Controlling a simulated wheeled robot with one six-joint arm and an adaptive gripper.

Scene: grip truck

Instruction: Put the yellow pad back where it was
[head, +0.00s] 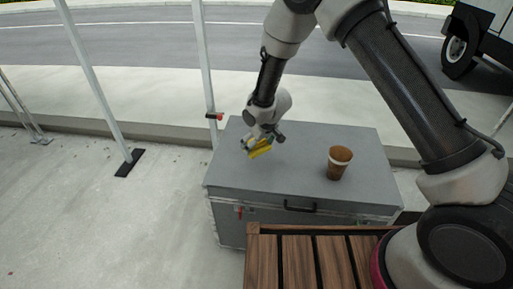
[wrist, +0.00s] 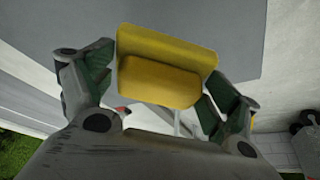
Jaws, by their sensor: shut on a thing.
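The yellow pad (head: 261,149) is held in my gripper (head: 262,142) above the left part of the grey case's top in the head view. In the wrist view the yellow pad (wrist: 160,75) sits between the two fingers of my gripper (wrist: 158,82), tilted, with a thicker block on its near face. The fingers are closed on its two ends. The grey case (head: 300,150) has a flat lid. I cannot tell how high the pad is above the lid.
A brown cup with a white band (head: 338,162) stands on the right part of the case top. A slatted wooden surface (head: 320,262) is in front. White poles (head: 203,70) stand at the left and behind. A truck (head: 480,40) is at the far right. The lid's middle is clear.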

